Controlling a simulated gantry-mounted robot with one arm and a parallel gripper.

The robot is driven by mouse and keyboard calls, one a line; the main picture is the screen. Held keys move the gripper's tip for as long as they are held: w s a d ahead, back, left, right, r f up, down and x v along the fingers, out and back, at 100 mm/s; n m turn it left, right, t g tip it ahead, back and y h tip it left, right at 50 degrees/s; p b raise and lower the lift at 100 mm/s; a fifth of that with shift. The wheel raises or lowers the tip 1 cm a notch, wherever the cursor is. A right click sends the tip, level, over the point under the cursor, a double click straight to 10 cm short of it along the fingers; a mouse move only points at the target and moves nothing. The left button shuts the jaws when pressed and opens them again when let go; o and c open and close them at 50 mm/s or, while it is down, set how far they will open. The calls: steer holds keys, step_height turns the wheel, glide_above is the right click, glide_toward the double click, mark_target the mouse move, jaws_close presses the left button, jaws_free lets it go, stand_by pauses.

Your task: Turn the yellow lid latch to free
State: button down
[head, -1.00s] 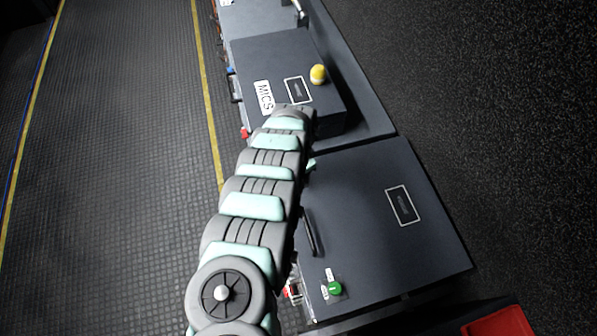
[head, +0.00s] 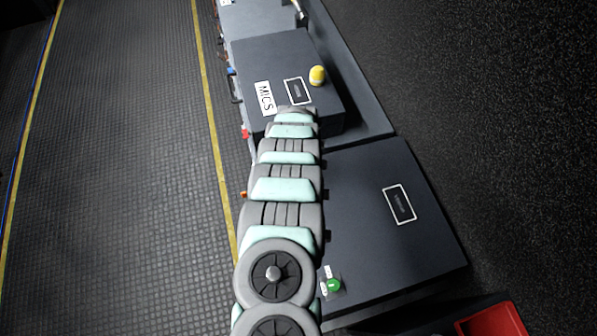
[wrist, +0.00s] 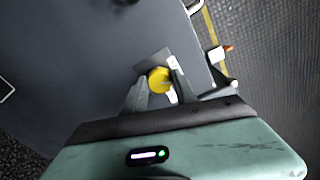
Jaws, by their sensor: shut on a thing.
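The yellow latch (wrist: 160,80) is a round knob near the corner of a dark grey case lid in the wrist view. My gripper (wrist: 156,88) is shut on it, with one finger on each side. A white label (wrist: 172,96) beside the knob is partly covered by a finger. The lid (wrist: 90,50) lies flat. In the head view my arm hides the gripper and this knob. The nearer case lid (head: 385,165) shows there, with a green knob (head: 334,285) at its front corner.
A case labelled MICS (head: 265,97) stands beyond, with a separate yellow rounded object (head: 317,76) on top. A red bin (head: 492,320) is at the lower right. An orange-tipped part (wrist: 228,48) sits beside the lid edge. The ribbed floor (head: 120,180) at left is clear.

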steer(key=shift+n, duration=1.7)
steer(key=c, duration=1)
jaws_free()
steer(key=shift+o, duration=0.2)
step_height(320, 180, up, 11)
steer(key=shift+b, duration=0.4)
steer(key=shift+f, duration=0.1)
